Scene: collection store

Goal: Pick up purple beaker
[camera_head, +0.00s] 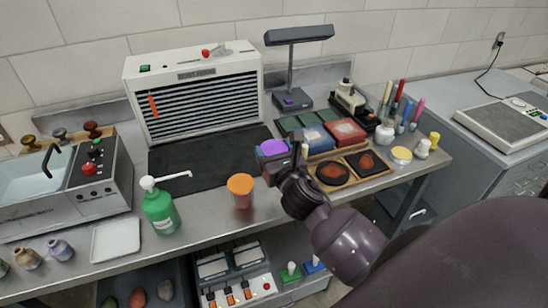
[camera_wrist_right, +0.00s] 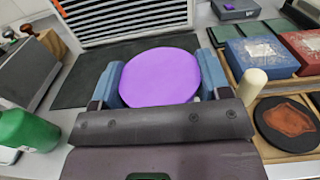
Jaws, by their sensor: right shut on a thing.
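The purple beaker (camera_head: 273,147) shows its flat round purple top near the right front edge of the dark mat. In the right wrist view its purple top (camera_wrist_right: 160,77) fills the space between the two blue-grey fingers. My right gripper (camera_head: 275,158) is shut on it, one finger on each side. The gripper hides most of the beaker's body, and I cannot tell whether its base touches the surface. My left gripper is not in view.
An orange-topped beaker (camera_head: 241,184) and a green pump bottle (camera_head: 160,208) stand left of my right gripper. A wooden tray (camera_head: 341,184) with dark round and square pieces lies close on its right. The dark mat (camera_head: 205,155) behind is mostly clear, before a white louvred unit (camera_head: 190,63).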

